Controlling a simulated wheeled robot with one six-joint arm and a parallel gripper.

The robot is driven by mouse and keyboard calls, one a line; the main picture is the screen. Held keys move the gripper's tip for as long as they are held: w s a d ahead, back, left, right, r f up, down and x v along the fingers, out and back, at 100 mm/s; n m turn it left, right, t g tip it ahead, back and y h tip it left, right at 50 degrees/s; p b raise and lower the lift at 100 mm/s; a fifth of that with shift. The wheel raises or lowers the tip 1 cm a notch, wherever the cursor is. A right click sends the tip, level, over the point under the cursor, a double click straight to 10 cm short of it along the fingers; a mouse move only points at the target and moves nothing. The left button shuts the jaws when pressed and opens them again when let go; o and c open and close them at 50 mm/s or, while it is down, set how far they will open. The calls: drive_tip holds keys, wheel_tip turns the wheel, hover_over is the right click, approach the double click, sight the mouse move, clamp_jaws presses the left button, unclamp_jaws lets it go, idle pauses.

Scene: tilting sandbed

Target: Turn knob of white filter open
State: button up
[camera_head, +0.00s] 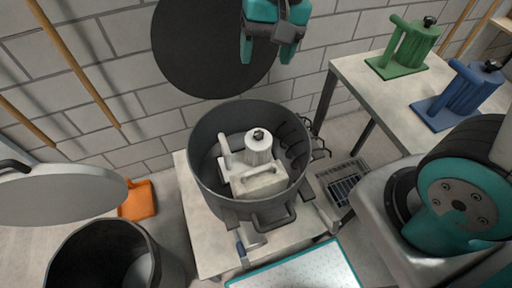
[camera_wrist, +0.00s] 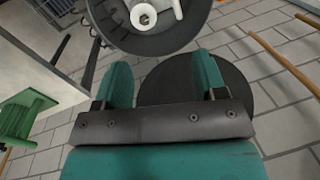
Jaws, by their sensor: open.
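The white filter (camera_head: 259,150) stands inside a dark grey round pot (camera_head: 213,195), with a small black knob (camera_head: 258,134) on its top. A white block-like base is in front of it in the pot. My gripper (camera_head: 273,48) is open and empty, above and behind the pot near the wall. In the wrist view my gripper's two teal fingers (camera_wrist: 160,82) are apart with nothing between them. The white filter (camera_wrist: 143,16) shows at the top of that view, inside the pot (camera_wrist: 190,28), partly cut off by the frame edge.
A green filter (camera_head: 411,45) and a blue filter (camera_head: 467,92) stand on a table (camera_head: 355,75) at the right. A round dark lid (camera_head: 200,45) is behind my gripper at the wall. A dark bucket (camera_head: 100,255) and orange dustpan (camera_head: 138,200) are at the left.

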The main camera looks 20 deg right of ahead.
sight(259, 134)
drive_tip(key=w+d+f+m+h+b, duration=0.1)
drive_tip(key=w+f+m+b, duration=0.35)
drive_tip(key=f, duration=0.55)
drive_tip(key=w+d+f+m+h+b, duration=0.1)
drive_tip(key=w+d+f+m+b, duration=0.25)
drive_tip(key=f, duration=0.55)
drive_tip(key=shift+n, duration=0.5)
drive_tip(key=f, duration=0.5)
drive_tip(key=w+a+f+b, duration=0.1)
drive_tip(key=f, duration=0.5)
drive_tip(key=a+f+b, duration=0.1)
drive_tip(key=f, duration=0.5)
drive_tip(key=shift+w, duration=0.35)
drive_tip(key=shift+r, duration=0.1)
drive_tip(key=c, duration=0.9)
